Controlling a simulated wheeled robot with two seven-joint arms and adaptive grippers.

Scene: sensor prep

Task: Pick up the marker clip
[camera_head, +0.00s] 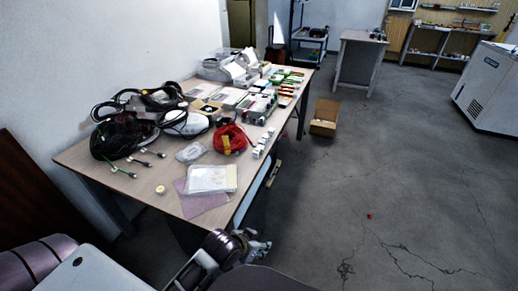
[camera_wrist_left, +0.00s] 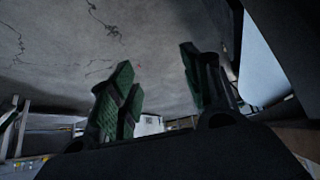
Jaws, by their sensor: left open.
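A small red object (camera_head: 369,216) lies alone on the concrete floor to the right of the table; it may be the marker clip, but it is too small to tell. It also shows as a red speck in the left wrist view (camera_wrist_left: 139,65). My left gripper (camera_head: 261,246) is beside the table's near right corner, well away from the red object. In the left wrist view its two dark green fingers (camera_wrist_left: 155,62) stand apart with nothing between them. My right gripper is not in view.
A long wooden table (camera_head: 150,178) holds cables, a black bag, a red pouch (camera_head: 229,139), boxes and a clear-wrapped packet (camera_head: 211,179). An open cardboard box (camera_head: 324,118) sits on the floor beside it. The cracked floor around the red object is clear.

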